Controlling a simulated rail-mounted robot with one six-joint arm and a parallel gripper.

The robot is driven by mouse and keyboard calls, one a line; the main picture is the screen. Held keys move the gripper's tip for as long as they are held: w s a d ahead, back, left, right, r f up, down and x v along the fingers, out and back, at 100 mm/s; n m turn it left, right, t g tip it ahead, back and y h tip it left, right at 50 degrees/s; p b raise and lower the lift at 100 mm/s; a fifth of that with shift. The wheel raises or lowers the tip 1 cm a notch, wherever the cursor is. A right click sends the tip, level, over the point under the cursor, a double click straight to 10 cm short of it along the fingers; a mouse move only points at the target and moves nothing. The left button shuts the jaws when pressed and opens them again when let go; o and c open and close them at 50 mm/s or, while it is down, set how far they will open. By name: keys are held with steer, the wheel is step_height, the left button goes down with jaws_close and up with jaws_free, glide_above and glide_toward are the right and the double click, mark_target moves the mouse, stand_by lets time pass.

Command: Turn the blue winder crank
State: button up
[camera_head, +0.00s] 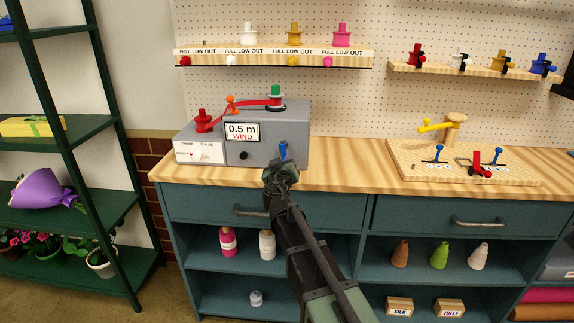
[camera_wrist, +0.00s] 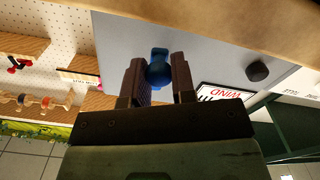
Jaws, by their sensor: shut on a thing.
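The grey winder box (camera_head: 265,139) stands on the wooden counter, with a display reading "0.5 m WIND" on its front. Its blue crank (camera_head: 283,149) is at the lower right of the front face. My gripper (camera_head: 278,169) reaches up to it from below. In the wrist view my gripper (camera_wrist: 159,80) has its two brown fingers on either side of the blue crank knob (camera_wrist: 159,72), shut on it. The crank's blue arm shows just beyond the knob. In the head view my gripper hides the lower part of the crank.
A black knob (camera_head: 243,156) is left of the crank. A wooden board (camera_head: 460,165) with blue and red levers lies to the right. Drawer handles (camera_head: 478,222) stick out below the counter.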

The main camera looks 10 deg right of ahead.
steer(key=m, duration=0.2)
steer(key=a+m, duration=0.1)
steer(key=m, duration=0.1)
steer(key=a+m, duration=0.1)
steer(key=m, duration=0.1)
steer(key=shift+w+a+r, duration=0.15)
steer(key=shift+w+r, duration=0.05)
steer(key=shift+w, duration=0.15)
steer(key=o, duration=0.9)
steer(key=v, duration=1)
steer(key=shift+s+a, duration=0.1)
steer(key=shift+s, duration=0.3)
